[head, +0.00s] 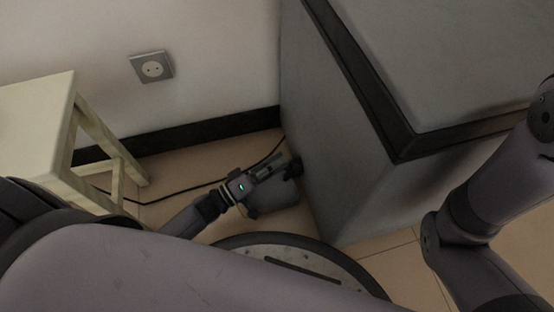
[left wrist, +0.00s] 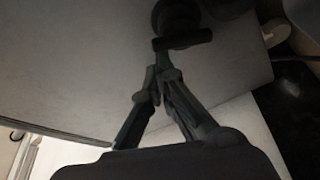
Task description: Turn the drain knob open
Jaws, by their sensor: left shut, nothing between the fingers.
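The drain knob (left wrist: 178,20) is a dark round fitting with a flat bar across its near side. It sits on the grey side face of a large cabinet-like block. In the head view the dark fitting (head: 294,168) shows low on that face, partly covered by my gripper. My left gripper (head: 284,160) is low by the block's left face. In the left wrist view its fingers (left wrist: 159,62) are closed together with nothing between them. Their tips are at or just short of the knob's bar; contact is unclear. My right gripper is out of view.
The grey block (head: 350,150) with a dark top edge fills the right. A pale stool (head: 40,110) stands at left, with a black cable (head: 170,197) on the floor. A wall socket (head: 151,67) is behind.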

